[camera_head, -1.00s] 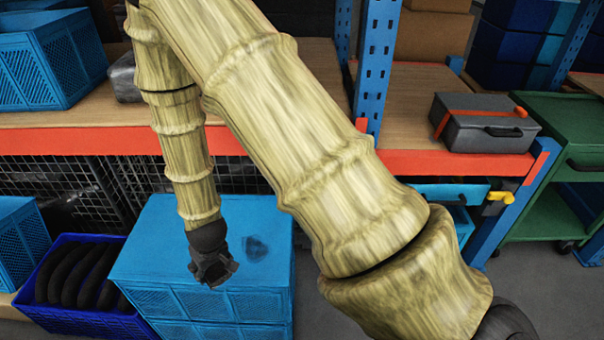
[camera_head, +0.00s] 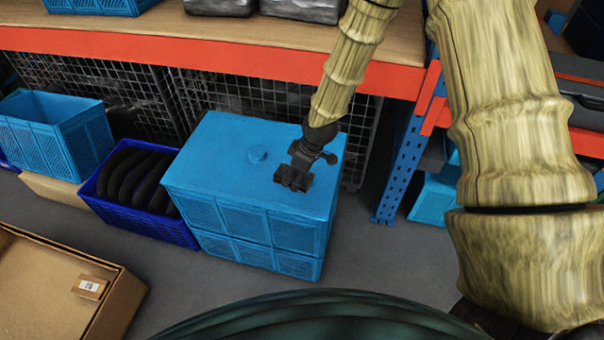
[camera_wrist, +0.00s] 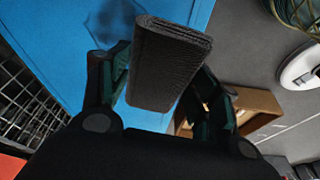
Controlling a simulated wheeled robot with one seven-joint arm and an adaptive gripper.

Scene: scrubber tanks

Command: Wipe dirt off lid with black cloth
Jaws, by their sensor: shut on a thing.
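My gripper (camera_head: 303,164) is shut on a folded black cloth (camera_wrist: 167,66), which sticks out between the fingers in the wrist view. In the head view the cloth (camera_head: 293,178) is a small dark block at the gripper's tip, over the right part of the blue lid (camera_head: 215,170). The lid tops a blue crate. A darker blue dirt patch (camera_head: 257,154) lies on the lid, left of the gripper. In the wrist view the patch (camera_wrist: 112,20) shows beyond the cloth, partly hidden by it. I cannot tell whether the cloth touches the lid.
A dark blue crate of black curved items (camera_head: 150,222) stands left of the lidded crate, with an open light-blue crate (camera_head: 50,150) beyond. A cardboard box (camera_head: 115,300) is at the lower left. The orange shelf edge (camera_head: 200,55) runs behind, and a blue post (camera_head: 392,180) stands at right.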

